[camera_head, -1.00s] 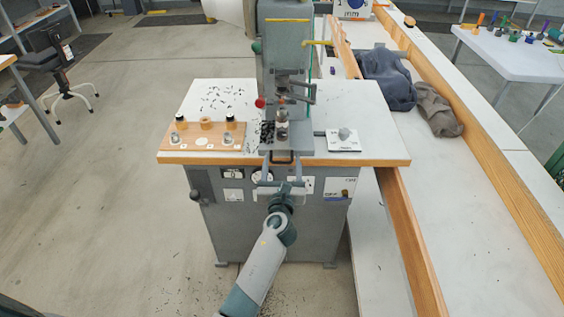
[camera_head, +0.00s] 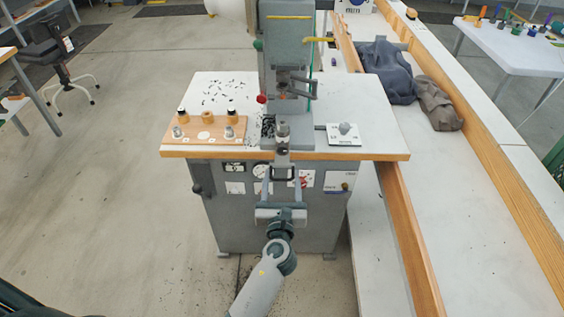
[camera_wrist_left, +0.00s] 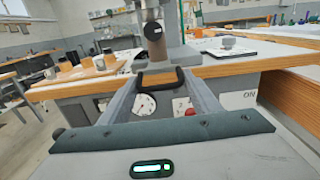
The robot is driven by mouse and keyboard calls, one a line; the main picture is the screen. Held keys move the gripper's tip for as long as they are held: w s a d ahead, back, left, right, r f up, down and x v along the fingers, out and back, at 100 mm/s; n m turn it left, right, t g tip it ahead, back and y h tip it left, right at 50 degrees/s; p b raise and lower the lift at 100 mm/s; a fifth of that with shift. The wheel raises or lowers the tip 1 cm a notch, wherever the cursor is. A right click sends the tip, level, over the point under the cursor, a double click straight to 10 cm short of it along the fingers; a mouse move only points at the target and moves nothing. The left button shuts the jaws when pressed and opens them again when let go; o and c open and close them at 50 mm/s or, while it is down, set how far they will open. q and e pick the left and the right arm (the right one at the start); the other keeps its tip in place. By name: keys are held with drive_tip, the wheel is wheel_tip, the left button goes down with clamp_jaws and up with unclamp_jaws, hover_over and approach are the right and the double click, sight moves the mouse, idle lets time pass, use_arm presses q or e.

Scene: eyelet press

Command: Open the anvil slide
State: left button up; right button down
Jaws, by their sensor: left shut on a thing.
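The grey eyelet press (camera_head: 287,50) stands on the white-topped bench. At its foot, the anvil slide reaches the bench's front edge, with a short upright anvil post (camera_head: 283,132) on it. The post also shows in the left wrist view (camera_wrist_left: 155,35), as a dark round knob on a lighter column. A black U-shaped handle (camera_wrist_left: 162,71) is at the slide's front. My left gripper (camera_head: 281,178) is in front of the bench edge, its fingers shut on this handle. The fingertip contact is small in the head view. My right gripper is out of view.
A wooden board (camera_head: 205,133) with small cylinders lies left of the press. A white plate with a grey knob (camera_head: 344,132) lies to the right. Dark bits are scattered on the bench top. A wooden-railed table (camera_head: 405,230) runs along the right.

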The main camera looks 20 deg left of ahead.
use_arm(q)
drive_tip(key=shift+v, duration=1.2)
drive_tip(key=shift+d, duration=0.1)
drive_tip(key=o, duration=1.2)
drive_tip(key=shift+w, duration=0.1)
drive_tip(key=v, duration=1.2)
